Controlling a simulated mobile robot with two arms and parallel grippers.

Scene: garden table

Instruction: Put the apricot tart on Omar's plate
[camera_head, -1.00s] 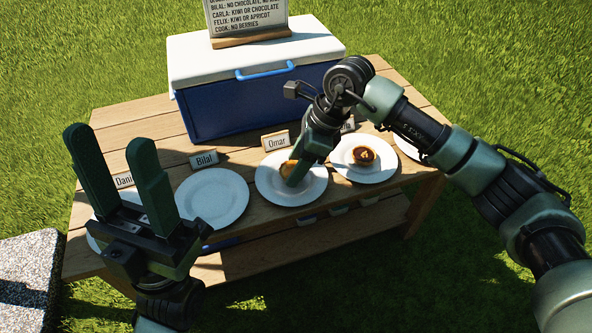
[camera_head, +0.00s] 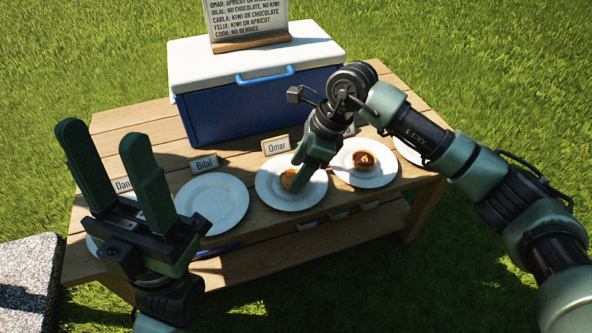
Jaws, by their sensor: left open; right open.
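Omar's plate (camera_head: 275,196) is a white round plate in front of the name card "Omar" (camera_head: 276,145). A tart (camera_head: 289,180) with a golden-orange look rests on it, partly hidden by my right gripper, so its topping is hard to tell. My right gripper (camera_head: 300,184) is open and reaches down over this plate, its fingers close beside the tart; I cannot tell whether they touch it. My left gripper (camera_head: 112,150) is open and empty, raised at the left in front of the plates.
Bilal's plate (camera_head: 212,206), behind it the card "Bilal" (camera_head: 204,164), is empty. A dark tart (camera_head: 366,161) sits on the plate (camera_head: 376,181) to the right. A blue cooler (camera_head: 262,108) with a white lid stands behind, carrying a sign (camera_head: 246,22).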

